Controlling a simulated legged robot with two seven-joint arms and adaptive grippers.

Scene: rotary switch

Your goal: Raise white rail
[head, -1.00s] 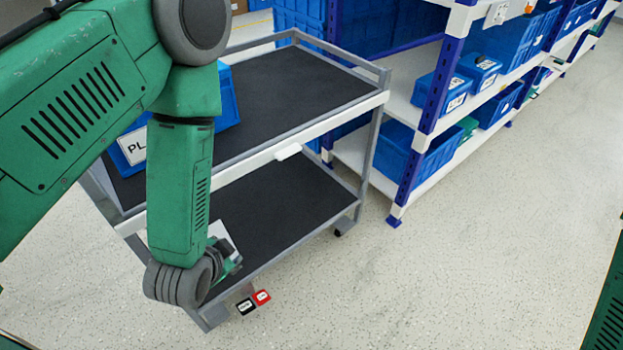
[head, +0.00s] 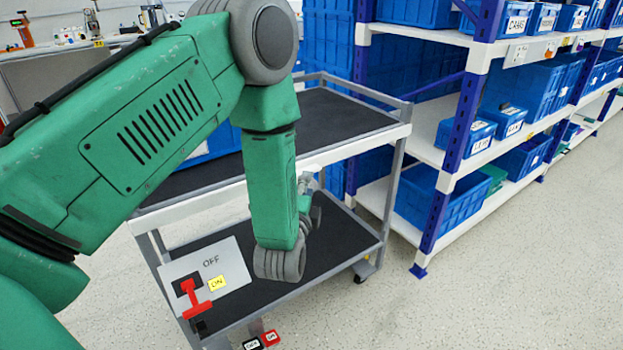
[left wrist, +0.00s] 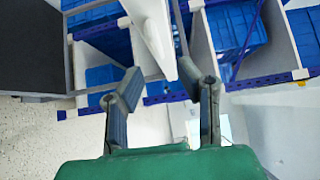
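The white rail (head: 355,147) runs along the near edge of the cart's upper shelf in the head view. My left gripper (head: 312,192) is at the cart's front, just below the rail, partly hidden behind my green arm. In the left wrist view, my left gripper (left wrist: 160,72) is open, with its two fingers spread. A white bar (left wrist: 155,35), which looks like the rail, reaches from the top to between the fingertips. I cannot tell whether it touches either finger. My right gripper is out of view.
The grey cart has dark upper and lower shelves (head: 338,240). A grey switch panel (head: 225,262) with a red handle (head: 196,300) and OFF and ON labels stands at its front left. A rack with blue bins (head: 440,205) is behind right. The floor at right is clear.

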